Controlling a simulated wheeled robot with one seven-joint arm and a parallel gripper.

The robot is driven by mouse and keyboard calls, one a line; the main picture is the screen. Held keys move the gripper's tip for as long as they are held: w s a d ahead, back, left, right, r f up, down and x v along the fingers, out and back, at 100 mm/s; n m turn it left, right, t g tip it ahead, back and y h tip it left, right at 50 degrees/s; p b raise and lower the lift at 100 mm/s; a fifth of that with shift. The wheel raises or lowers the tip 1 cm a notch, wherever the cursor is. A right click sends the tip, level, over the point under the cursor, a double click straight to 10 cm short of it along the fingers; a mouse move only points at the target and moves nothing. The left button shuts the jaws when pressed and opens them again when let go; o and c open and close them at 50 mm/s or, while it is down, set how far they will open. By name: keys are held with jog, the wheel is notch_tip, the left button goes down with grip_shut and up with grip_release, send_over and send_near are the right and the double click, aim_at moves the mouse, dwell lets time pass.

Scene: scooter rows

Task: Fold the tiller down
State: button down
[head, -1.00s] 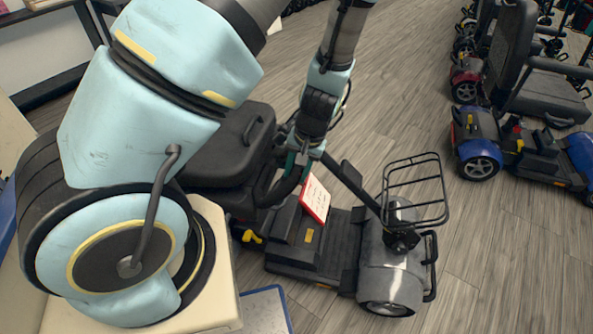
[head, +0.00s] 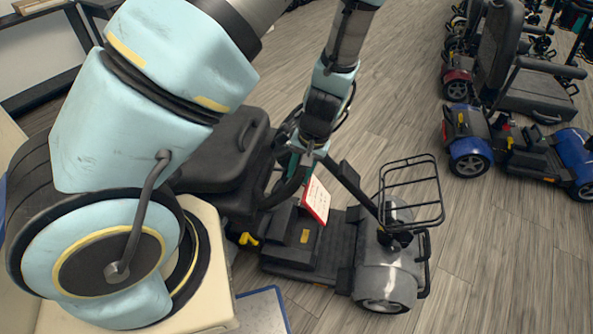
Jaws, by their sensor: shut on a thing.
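The grey scooter (head: 385,275) stands in front of me. Its tiller (head: 357,188) leans back from the front column toward the black seat (head: 225,155). The handlebar loop (head: 284,192) is low over the seat's front edge. My gripper (head: 306,160) is at the tiller's upper end and shut on it; the fingertips are small and partly hidden by the wrist. A red-edged white card (head: 317,200) is just below the handlebar, above the footboard (head: 295,255).
A wire basket (head: 411,190) is at the scooter's front. A blue scooter (head: 470,150) and a row of others stand at upper right. Bare wood floor (head: 490,255) lies between. A blue-edged board (head: 262,312) is near my base.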

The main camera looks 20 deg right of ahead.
jog(key=c, duration=0.5)
grip_release()
jog(key=v, duration=1)
jog(key=shift+r, duration=0.4)
